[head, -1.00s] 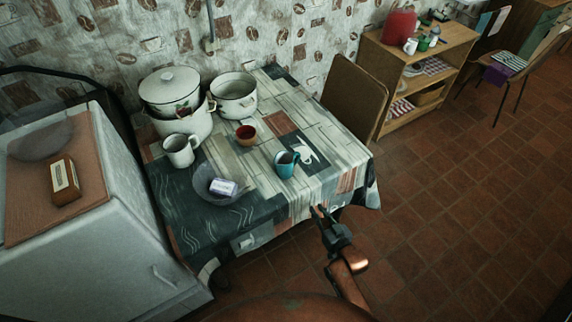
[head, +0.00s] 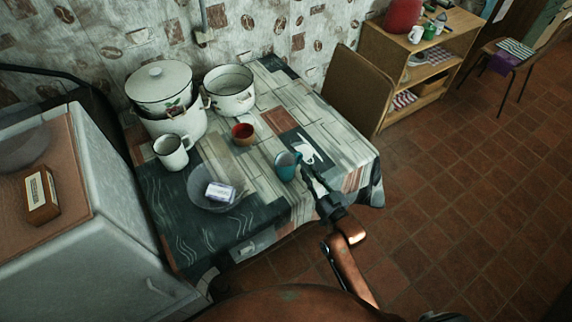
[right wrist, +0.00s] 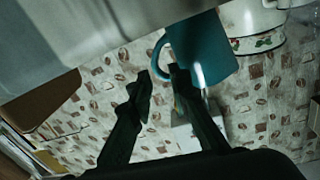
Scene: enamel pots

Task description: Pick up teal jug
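The teal jug (head: 286,167) stands upright on the table near its front right edge. In the right wrist view it shows large and upside down (right wrist: 207,52), its handle just beyond my fingertips. My right gripper (head: 307,172) is at the table edge, close to the jug's right side. I cannot tell whether a finger touches the jug. My left gripper is not in view.
The table (head: 262,155) also bears a white mug (head: 171,153), a red-brown cup (head: 242,133), a glass plate with a soap pack (head: 219,192), a white pot (head: 229,95) and stacked lidded pots (head: 160,90). A chair (head: 355,88) stands at the right side.

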